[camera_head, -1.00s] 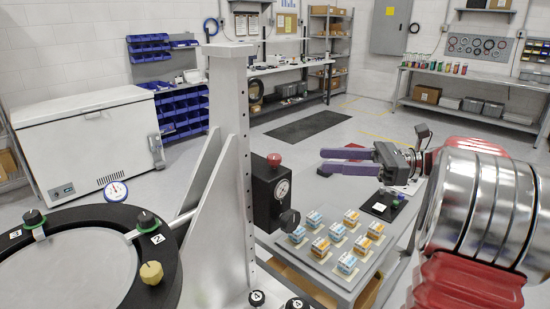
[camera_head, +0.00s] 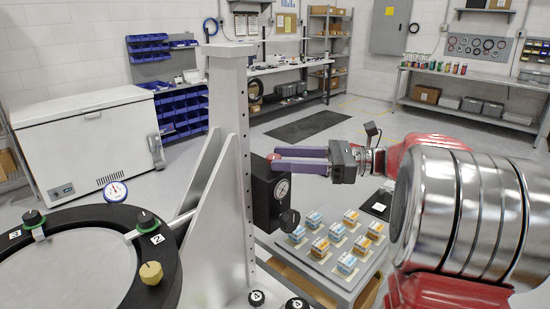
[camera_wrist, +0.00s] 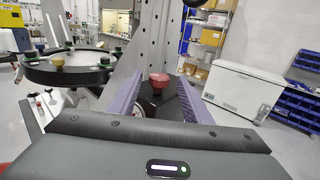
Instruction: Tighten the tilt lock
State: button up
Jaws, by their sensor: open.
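A black block (camera_head: 263,195) with a round gauge (camera_head: 282,189) is fixed to the grey upright (camera_head: 229,150) of the mirror fixture. A red knob (camera_head: 273,157) sits on its top and a black knob (camera_head: 289,219) on its lower right side. Which of these is the tilt lock is not marked. My gripper (camera_head: 276,160) is open and level, its purple fingers pointing left at the red knob. In the wrist view the red knob (camera_wrist: 158,83) appears between the open fingers (camera_wrist: 158,77), with space visible on both sides. Contact cannot be told.
The black mirror ring (camera_head: 165,255) with numbered knobs lies left of the upright. A cart (camera_head: 345,290) with several small boxes stands below my gripper. A white freezer (camera_head: 90,145) is at the left. The floor behind is mostly clear.

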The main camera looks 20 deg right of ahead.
aim_at(274, 156)
jog(key=shift+x, duration=1.6)
jog(key=shift+c, duration=0.7)
jog(key=shift+d, duration=0.1)
jog(key=c, duration=0.9)
